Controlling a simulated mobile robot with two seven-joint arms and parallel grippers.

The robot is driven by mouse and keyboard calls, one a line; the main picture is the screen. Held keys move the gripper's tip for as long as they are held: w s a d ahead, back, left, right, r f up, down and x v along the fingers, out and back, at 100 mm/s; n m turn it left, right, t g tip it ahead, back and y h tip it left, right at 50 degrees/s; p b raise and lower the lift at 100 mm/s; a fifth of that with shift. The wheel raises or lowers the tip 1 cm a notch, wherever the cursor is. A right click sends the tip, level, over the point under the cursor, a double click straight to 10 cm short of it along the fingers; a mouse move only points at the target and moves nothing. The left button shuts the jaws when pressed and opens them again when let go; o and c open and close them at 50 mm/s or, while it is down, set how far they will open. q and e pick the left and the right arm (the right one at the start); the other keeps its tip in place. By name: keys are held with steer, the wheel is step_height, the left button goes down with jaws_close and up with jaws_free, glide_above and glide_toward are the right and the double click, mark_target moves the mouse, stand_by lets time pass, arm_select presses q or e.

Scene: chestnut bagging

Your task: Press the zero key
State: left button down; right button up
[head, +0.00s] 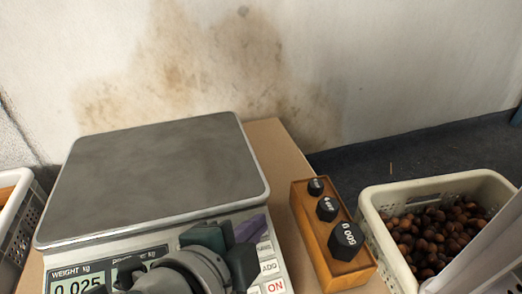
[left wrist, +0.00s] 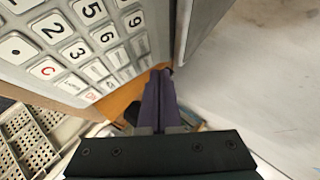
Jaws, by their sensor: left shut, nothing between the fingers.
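The scale (head: 155,175) has a grey metal pan and a display (head: 80,287) reading 0.025. Its keypad (left wrist: 90,45) shows close up in the left wrist view, with 2, 3, 5, 6, 9 and a red C readable. Below the 2 is a key with a dot-like mark (left wrist: 15,48). A key beside it (left wrist: 20,4) is cut by the top edge; its label is unreadable. I cannot make out a zero. My left gripper (head: 250,228) is shut and empty over the keypad's right side; its purple fingers (left wrist: 160,100) are together. In the head view it hides most keys.
A wooden block (head: 308,228) with several black weights stands right of the scale. A white basket (head: 374,198) of chestnuts (head: 435,235) is farther right. Another white basket (head: 22,222) is at the left edge. A stained wall (head: 400,70) rises behind.

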arm_select(q)
steer(key=shift+w+f, duration=0.1)
steer(key=shift+f, duration=0.2)
steer(key=shift+w+f+b, duration=0.15)
steer(key=shift+f+b, duration=0.2)
steer(key=shift+b, duration=0.05)
stand_by(0.5)
steer(key=shift+r, duration=0.15)
steer(key=shift+s+r+p, duration=0.3)
steer(key=shift+r+p, duration=0.35)
steer(key=shift+p, duration=0.25)
steer(key=r+p, duration=0.1)
steer(key=s+r+p, duration=0.1)
steer(key=r+p, duration=0.2)
steer(key=p, duration=0.1)
steer(key=shift+s+d+r, duration=0.2)
steer(key=shift+d+r, duration=0.05)
steer(key=shift+r, duration=0.15)
stand_by(1.2)
